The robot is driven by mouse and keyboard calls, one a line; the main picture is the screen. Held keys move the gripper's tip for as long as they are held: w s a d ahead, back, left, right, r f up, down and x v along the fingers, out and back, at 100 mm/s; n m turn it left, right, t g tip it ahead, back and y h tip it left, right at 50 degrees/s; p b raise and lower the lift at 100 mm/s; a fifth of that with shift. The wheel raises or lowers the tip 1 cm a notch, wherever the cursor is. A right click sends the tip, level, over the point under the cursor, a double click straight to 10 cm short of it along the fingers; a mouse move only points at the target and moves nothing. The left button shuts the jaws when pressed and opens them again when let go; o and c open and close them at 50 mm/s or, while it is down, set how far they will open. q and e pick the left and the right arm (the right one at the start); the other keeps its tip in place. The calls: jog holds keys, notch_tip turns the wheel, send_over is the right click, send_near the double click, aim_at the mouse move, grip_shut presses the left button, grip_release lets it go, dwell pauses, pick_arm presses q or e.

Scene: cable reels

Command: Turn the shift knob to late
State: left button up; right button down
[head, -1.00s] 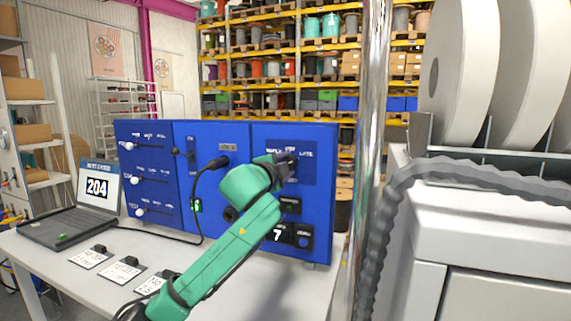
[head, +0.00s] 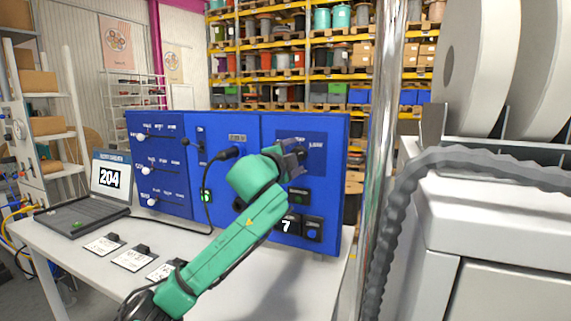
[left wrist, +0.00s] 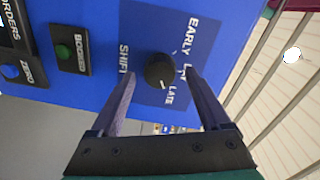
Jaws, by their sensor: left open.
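The shift knob (left wrist: 160,70) is a round black knob on a dark blue plate in the left wrist view. A short white mark shows at its lower edge, on the side of the LATE label (left wrist: 167,97); the EARLY label (left wrist: 192,32) is at the upper right. My left gripper (left wrist: 158,80) is open, its two dark fingers on either side of the knob. I cannot tell whether they touch it. In the head view my left gripper (head: 294,158) is at the upper right of the blue panel (head: 225,190) and hides the knob. My right gripper is not in view.
A laptop (head: 95,195) showing 204 and several label cards (head: 133,259) are on the white table (head: 235,290). A black cable runs from the panel. A metal post (head: 385,160) and a white machine with large reels (head: 500,210) stand at the right.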

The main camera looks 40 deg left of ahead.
pick_arm(q)
jog(key=b+v, duration=0.6)
jog(key=v, duration=0.7)
jog(key=shift+s+d+b, duration=0.2)
jog(key=shift+s+b, duration=0.1)
jog(key=shift+s, duration=0.05)
jog(key=shift+f, duration=0.1)
